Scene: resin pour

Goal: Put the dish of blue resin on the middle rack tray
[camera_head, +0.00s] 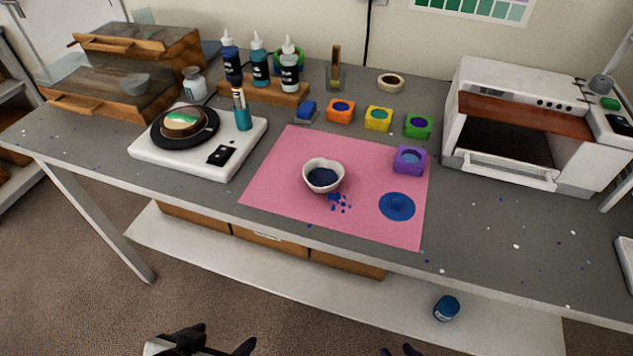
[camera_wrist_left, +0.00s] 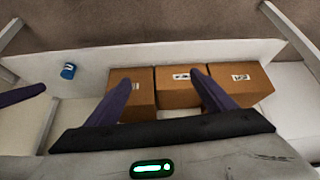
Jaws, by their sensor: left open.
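A white heart-shaped dish of dark blue resin (camera_head: 323,177) stands upright on the pink mat (camera_head: 280,190), with blue drips beside it. At the back left is a wooden tiered unit (camera_head: 107,106) with clear panels and a small grey dish inside; I cannot tell whether it is the rack, or which tray is the middle one. My left gripper (camera_head: 219,340) is open and empty at the bottom edge, well short of the table; its fingers also show in the left wrist view (camera_wrist_left: 162,82). My right gripper (camera_head: 399,351) barely shows, with two dark fingertips apart.
A white hotplate (camera_head: 175,160) with a round pan stands left of the mat. Bottles (camera_head: 260,65), coloured blocks (camera_head: 379,119) and a purple block (camera_head: 409,160) stand behind or on the mat. A white oven (camera_head: 500,178) is at right. Boxes (camera_wrist_left: 181,88) sit on the lower shelf.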

